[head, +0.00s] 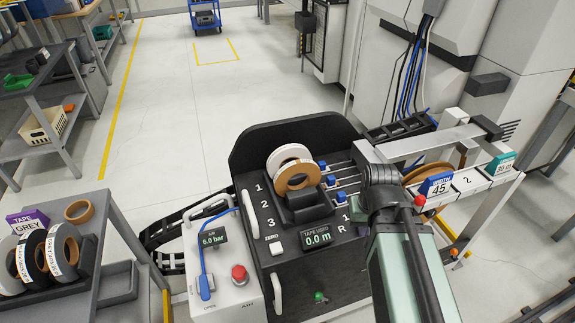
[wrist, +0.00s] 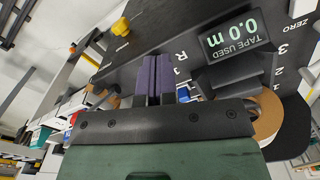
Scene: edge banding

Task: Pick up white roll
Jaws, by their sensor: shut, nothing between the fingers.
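A white roll (head: 289,155) stands upright in the black holder on the machine deck, just behind a tan-brown roll (head: 297,176). The tan roll also shows in the wrist view (wrist: 267,115) at the right, partly hidden by my gripper's body; the white roll is hard to make out there. My gripper (wrist: 158,78) has two purple finger pads pressed together with nothing between them. It points at the dark deck beside the display, apart from the rolls. In the head view my arm is at the right of the deck, and its fingers cannot be made out.
The deck carries a "0.0 m" display (head: 317,237) and blue slider knobs (head: 331,180). A control box (head: 222,255) with a red button stands at left. A grey table (head: 125,280) holds dark rolls (head: 31,258) and a tan roll (head: 79,211). A numbered rack (head: 470,182) is at right.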

